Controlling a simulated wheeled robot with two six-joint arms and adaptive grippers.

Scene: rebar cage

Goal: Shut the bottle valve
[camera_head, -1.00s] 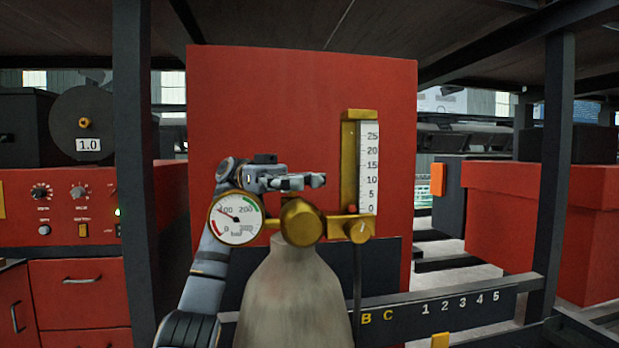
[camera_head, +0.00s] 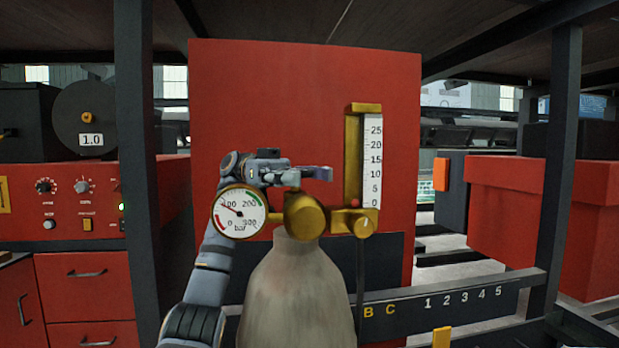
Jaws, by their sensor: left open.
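A grey gas bottle (camera_head: 297,295) stands upright in the middle, with a brass valve body (camera_head: 304,215) on its neck. A round pressure gauge (camera_head: 239,211) sits at its left. At its right are a brass knob (camera_head: 365,222) and a flow tube (camera_head: 370,160) with a white scale and a red ball near 0. My left gripper (camera_head: 326,174) is open and points right, above the brass valve body and behind the gauge. It looks empty. Whether it touches the valve I cannot tell. My right gripper is out of view.
A red panel (camera_head: 270,100) stands behind the bottle. A dark post (camera_head: 137,200) is at the left and another (camera_head: 561,170) at the right. A red control cabinet (camera_head: 75,270) is at far left, and a red box (camera_head: 518,215) at right.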

